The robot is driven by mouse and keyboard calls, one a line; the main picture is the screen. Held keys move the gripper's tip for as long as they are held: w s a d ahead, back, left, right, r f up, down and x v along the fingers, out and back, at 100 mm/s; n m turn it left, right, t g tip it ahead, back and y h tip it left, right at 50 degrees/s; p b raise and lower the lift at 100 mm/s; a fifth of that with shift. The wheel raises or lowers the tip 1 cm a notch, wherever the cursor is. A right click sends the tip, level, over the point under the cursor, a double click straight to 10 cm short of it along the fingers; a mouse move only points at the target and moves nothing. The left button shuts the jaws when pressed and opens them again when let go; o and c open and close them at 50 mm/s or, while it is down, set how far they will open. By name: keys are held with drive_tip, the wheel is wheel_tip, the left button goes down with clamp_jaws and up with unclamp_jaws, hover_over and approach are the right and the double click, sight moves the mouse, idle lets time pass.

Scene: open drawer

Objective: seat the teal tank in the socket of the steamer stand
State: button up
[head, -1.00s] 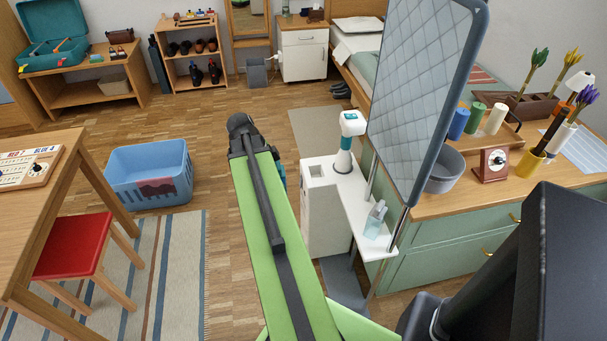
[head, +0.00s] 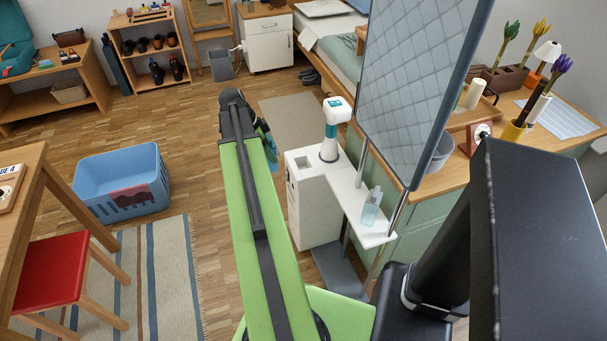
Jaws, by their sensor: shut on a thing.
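The steamer stand is white, with a square socket (head: 304,161) in the top of its box-shaped body (head: 312,203). A white steamer head with a teal end (head: 336,113) stands upright on the stand behind the socket. My gripper (head: 268,148) is left of the socket, mostly hidden behind my green arm. A small teal part of the tank (head: 272,163) shows at my gripper, which is shut on it. The rest of the tank and the fingertips are hidden. The tank is apart from the stand in this view; its height is unclear.
A clear spray bottle (head: 370,207) stands on the stand's white shelf. A tall quilted board (head: 412,85) rises close behind it on the right, beside the green dresser (head: 420,235). A blue basket (head: 122,183) is on the floor at left. Open floor lies between basket and stand.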

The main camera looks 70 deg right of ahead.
hover_over(303, 156)
drive_tip(key=s+a, duration=0.1)
drive_tip(key=a, duration=0.2)
drive_tip(key=f, duration=0.1)
drive_tip(key=f+b, duration=1)
drive_tip(key=b, duration=0.1)
drive_tip(key=shift+s+a+f, duration=0.15)
drive_tip(key=shift+a+f, duration=0.05)
drive_tip(key=shift+f, duration=0.1)
drive_tip(key=o, duration=1.6)
drive_tip(key=shift+r, duration=0.1)
drive_tip(key=shift+r, duration=0.1)
drive_tip(key=shift+r+p, duration=0.3)
drive_tip(key=shift+p, duration=0.05)
drive_tip(key=p+v, duration=1)
drive_tip(key=v, duration=0.1)
drive_tip(key=shift+r+p, duration=0.2)
drive_tip(key=shift+p, duration=0.1)
drive_tip(key=shift+a, duration=0.15)
